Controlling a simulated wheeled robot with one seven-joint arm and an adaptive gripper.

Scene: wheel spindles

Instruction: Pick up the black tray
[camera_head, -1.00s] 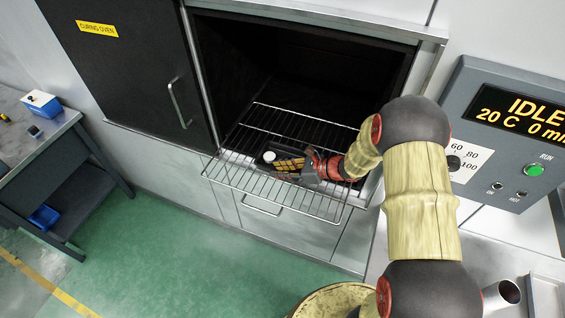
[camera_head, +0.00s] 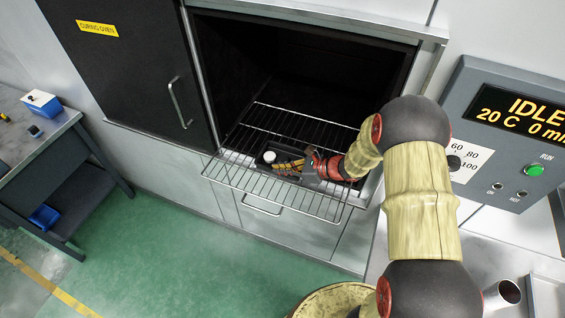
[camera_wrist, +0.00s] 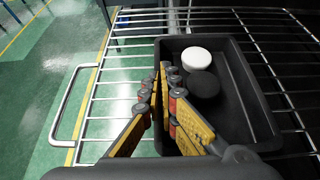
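The black tray (camera_wrist: 235,112) is a shallow rectangular box on the wire rack, just in front of the oven opening. In the wrist view it holds a white round piece (camera_wrist: 197,57) and a black round piece (camera_wrist: 203,84). My gripper (camera_wrist: 166,75) reaches down at the tray's left wall in the wrist view, one finger outside and one inside. The fingers are drawn close together with the wall between them. In the head view my gripper (camera_head: 276,167) partly hides the tray, and the white piece shows beside the fingertips. The tray appears to rest level on the rack.
The wire rack (camera_head: 225,172) sticks out of the open curing oven (camera_head: 240,85), whose dark door (camera_head: 130,75) is at the left. The control panel (camera_head: 510,130) reads IDLE at the right. A side table (camera_head: 60,130) stands at the left. Green floor (camera_head: 170,255) is clear.

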